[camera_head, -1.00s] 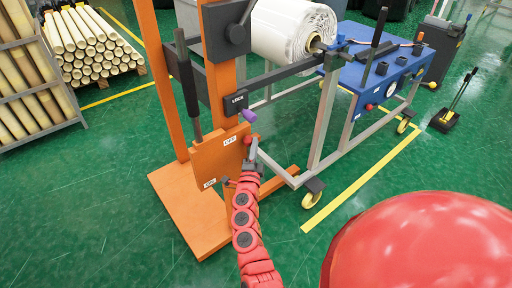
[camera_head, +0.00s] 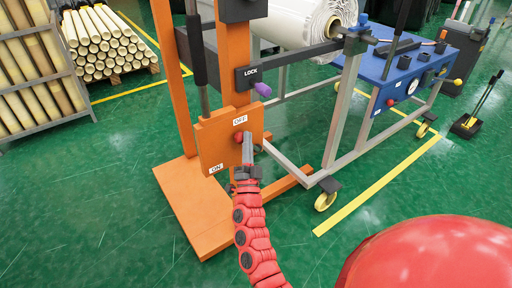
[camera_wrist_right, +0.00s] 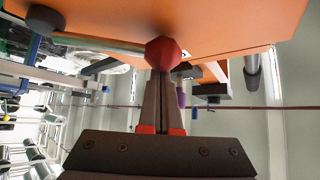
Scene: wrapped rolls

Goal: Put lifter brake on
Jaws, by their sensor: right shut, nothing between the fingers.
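The orange lifter has a brake box (camera_head: 225,148) with an OFF label (camera_head: 239,119) at its upper right and an ON label (camera_head: 216,168) at its lower left. A red knob (camera_head: 239,136) stands just below the OFF label. In the right wrist view the red knob (camera_wrist_right: 164,53) sits on a rod right at my fingertips. My right gripper (camera_head: 247,136) is shut, its fingertips beside the knob; whether they touch it I cannot tell. The same gripper (camera_wrist_right: 163,75) shows closed in the wrist view. My left gripper is not in view.
A LOCK plate (camera_head: 248,76) and a purple knob (camera_head: 263,90) sit above the box. A white wrapped roll (camera_head: 295,22) lies at the top. A blue-topped cart (camera_head: 400,65) stands to the right. Racked tubes (camera_head: 28,70) are at left. Green floor is open in front.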

